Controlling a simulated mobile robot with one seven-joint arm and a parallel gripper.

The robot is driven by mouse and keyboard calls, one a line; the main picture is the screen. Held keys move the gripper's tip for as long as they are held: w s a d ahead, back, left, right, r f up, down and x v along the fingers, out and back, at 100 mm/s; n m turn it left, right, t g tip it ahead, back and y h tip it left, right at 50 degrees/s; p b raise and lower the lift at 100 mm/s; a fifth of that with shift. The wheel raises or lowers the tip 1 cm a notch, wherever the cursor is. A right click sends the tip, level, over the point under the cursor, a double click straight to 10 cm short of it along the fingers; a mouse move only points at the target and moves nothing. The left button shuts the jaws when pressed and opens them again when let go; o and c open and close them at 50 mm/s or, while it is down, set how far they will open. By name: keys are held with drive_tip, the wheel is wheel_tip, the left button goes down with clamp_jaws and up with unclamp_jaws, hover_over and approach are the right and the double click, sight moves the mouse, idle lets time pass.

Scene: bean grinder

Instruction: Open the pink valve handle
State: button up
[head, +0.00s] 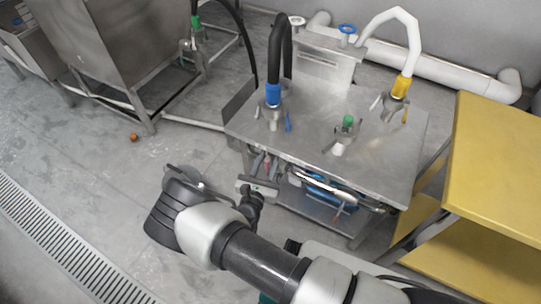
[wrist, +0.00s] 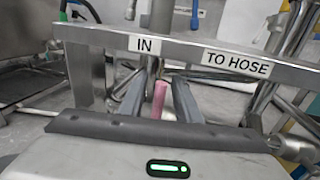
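The pink valve handle (wrist: 159,99) shows in the wrist view as a short upright-looking bar below the "IN" label. My gripper (wrist: 160,82) has its two dark fingers apart, one on each side of the handle, with gaps visible on both sides. How deep the handle lies between the fingers is hard to tell. In the head view my gripper (head: 262,188) is at the front left edge of the metal table.
A metal rail (wrist: 190,52) with "IN" and "TO HOSE" labels crosses above the fingers. The steel table (head: 325,135) carries hoses and valves, with pipes (head: 330,188) below its front edge. A yellow stand (head: 500,165) is at the right.

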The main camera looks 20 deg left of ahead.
drive_tip(key=shift+w+a, duration=0.1)
drive_tip(key=shift+w, duration=0.75)
clamp_jaws()
